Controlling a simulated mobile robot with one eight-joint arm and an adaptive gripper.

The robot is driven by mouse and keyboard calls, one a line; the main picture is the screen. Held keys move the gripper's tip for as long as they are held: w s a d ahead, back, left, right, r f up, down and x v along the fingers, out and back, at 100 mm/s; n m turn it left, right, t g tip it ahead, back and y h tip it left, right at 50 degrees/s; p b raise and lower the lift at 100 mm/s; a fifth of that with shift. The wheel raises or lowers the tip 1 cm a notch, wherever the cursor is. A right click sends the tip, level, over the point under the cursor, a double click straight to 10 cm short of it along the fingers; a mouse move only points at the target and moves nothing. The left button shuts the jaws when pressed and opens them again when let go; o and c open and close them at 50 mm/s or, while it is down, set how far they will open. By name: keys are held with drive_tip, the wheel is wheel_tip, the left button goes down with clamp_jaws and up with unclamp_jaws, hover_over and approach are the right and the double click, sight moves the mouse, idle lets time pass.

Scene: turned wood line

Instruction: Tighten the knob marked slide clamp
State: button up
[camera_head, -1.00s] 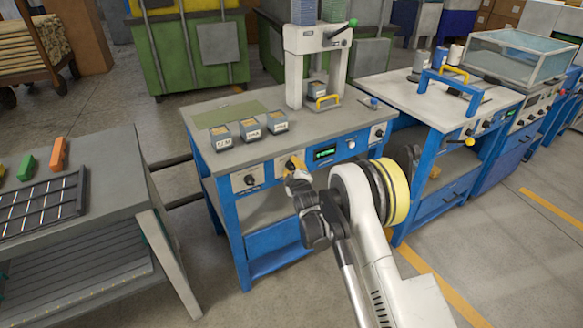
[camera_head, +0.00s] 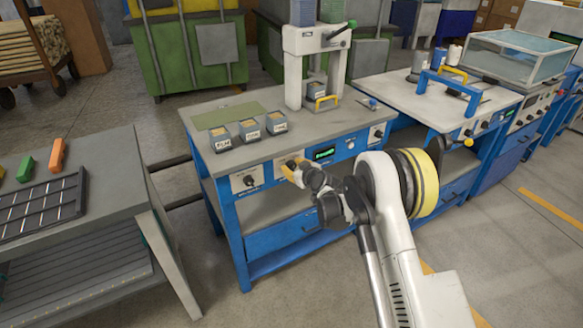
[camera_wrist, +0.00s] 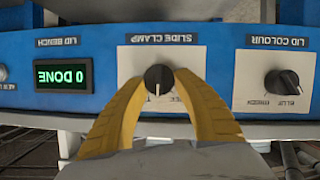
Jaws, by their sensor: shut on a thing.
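The slide clamp knob (camera_wrist: 158,79) is a round black knob with a white pointer line, on a white plate (camera_wrist: 136,60) lettered SLIDE CLAMP, upside down in the wrist view. My gripper (camera_wrist: 160,84) has its yellow fingers closed in on both sides of this knob, and it is shut on it. The knob's pointer line points down in the wrist picture. In the head view my gripper (camera_head: 290,170) is at the front panel of the blue bench (camera_head: 238,203), and it hides the knob there.
Left of the knob in the wrist view, a green display (camera_wrist: 64,77) reads 0 DONE. On the right is a lid colour knob (camera_wrist: 282,83). Several labelled boxes (camera_head: 249,130) stand on the bench top by a press (camera_head: 317,55). A grey table (camera_head: 105,180) stands at left.

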drive_tip(key=m+y, duration=0.1)
drive_tip(key=m+g, duration=0.1)
drive_tip(key=m, duration=0.1)
drive_tip(key=shift+w+d+y, duration=0.15)
drive_tip(key=shift+d+y, duration=0.05)
drive_tip(key=shift+y, duration=0.2)
drive_tip(key=shift+m+g+y, duration=0.5)
drive_tip(key=shift+m+y, duration=0.3)
drive_tip(key=shift+m, duration=0.5)
drive_tip(key=o, duration=1.2)
drive_tip(key=v, duration=1.2)
drive_tip(key=shift+f, duration=0.1)
